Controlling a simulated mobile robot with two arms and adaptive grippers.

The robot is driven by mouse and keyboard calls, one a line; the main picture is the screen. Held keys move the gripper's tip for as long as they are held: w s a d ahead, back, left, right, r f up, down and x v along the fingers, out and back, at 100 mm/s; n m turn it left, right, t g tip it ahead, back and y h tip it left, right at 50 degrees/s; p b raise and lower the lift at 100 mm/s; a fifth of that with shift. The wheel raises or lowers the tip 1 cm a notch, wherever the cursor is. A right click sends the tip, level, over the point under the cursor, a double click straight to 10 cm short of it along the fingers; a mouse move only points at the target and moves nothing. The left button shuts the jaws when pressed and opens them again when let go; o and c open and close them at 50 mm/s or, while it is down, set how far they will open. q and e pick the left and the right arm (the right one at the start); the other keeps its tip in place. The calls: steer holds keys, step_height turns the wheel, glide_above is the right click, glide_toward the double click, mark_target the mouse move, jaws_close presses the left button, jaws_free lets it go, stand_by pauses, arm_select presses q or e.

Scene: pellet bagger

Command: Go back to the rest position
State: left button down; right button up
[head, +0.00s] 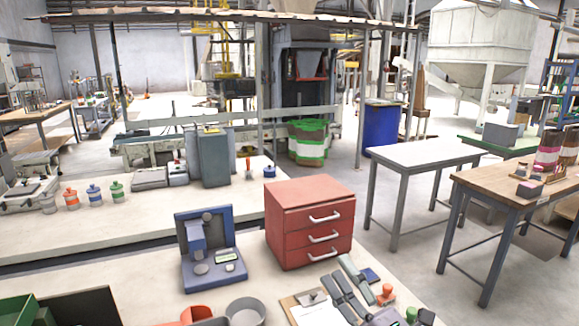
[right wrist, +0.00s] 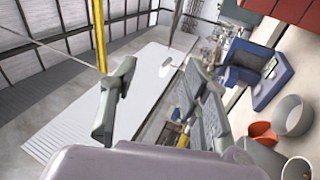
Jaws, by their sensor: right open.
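My right gripper (head: 352,288) shows at the bottom of the head view, low over the near bench and in front of the red drawer cabinet (head: 290,232). Its two grey fingers stand apart with nothing between them. In the right wrist view the fingers (right wrist: 160,85) are also spread and empty, with a pale floor strip and background between them. My left gripper is in neither view.
The near bench holds a blue device (head: 190,262), a grey bowl (head: 245,313), an orange-red bowl (head: 196,314), a clipboard (head: 312,312) and small stamp-like items (head: 386,293) close to my right gripper. A white table (head: 425,153) stands beyond at the right.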

steer(key=s+d+f+m+g+h, duration=0.3)
steer(key=d+f+m+h, duration=0.3)
steer(key=f+m, duration=0.35)
steer(key=s+d+f+m+g+h, duration=0.35)
steer(key=d+f+m+h, duration=0.25)
steer(key=f+m, duration=0.3)
steer(key=s+a+f+m+g+y, duration=0.1)
steer(key=s+f+m+g, duration=0.1)
steer(key=s+f+g, duration=0.6)
steer(key=s+f+m+g, duration=0.15)
steer(key=s+f, duration=0.35)
steer(key=s, duration=0.8)
step_height(320, 180, down, 26)
steer(key=s+g, duration=0.1)
steer(key=s+d+f+g, duration=0.1)
steer(key=s+d+f, duration=0.2)
steer(key=s+f, duration=1.2)
steer(key=shift+s+f+n, duration=0.3)
steer(key=shift+s+f, duration=0.1)
steer(key=shift+s, duration=0.35)
